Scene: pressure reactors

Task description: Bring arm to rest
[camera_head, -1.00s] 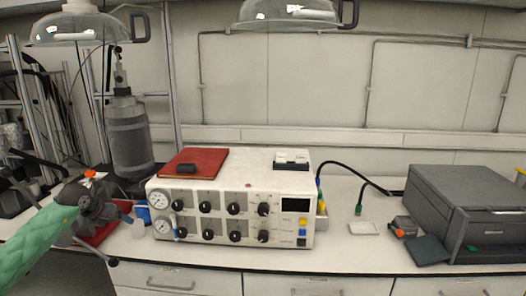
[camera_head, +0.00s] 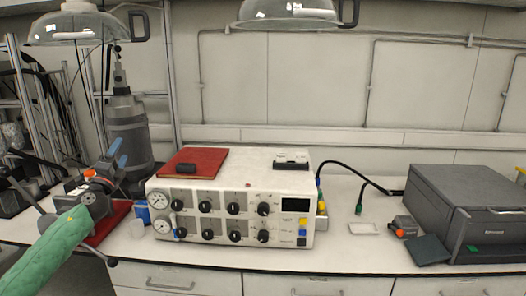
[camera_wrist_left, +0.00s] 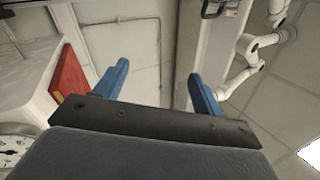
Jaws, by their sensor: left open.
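My left arm comes in from the lower left in the head view, with a green sleeve. My left gripper (camera_head: 119,153) has blue fingers that point up, and it is in front of the grey cylindrical vessel (camera_head: 128,140). In the left wrist view its two blue fingers (camera_wrist_left: 158,88) stand wide apart with nothing between them. The wall and ceiling show beyond them. My right gripper is in neither view.
A control box (camera_head: 235,208) with gauges and knobs stands mid-bench, a red book (camera_head: 195,161) on top. A dark grey device (camera_head: 470,205) stands right. A small cup (camera_head: 137,228) and blue container (camera_head: 141,214) stand near the arm. Glass lids (camera_head: 85,27) hang above.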

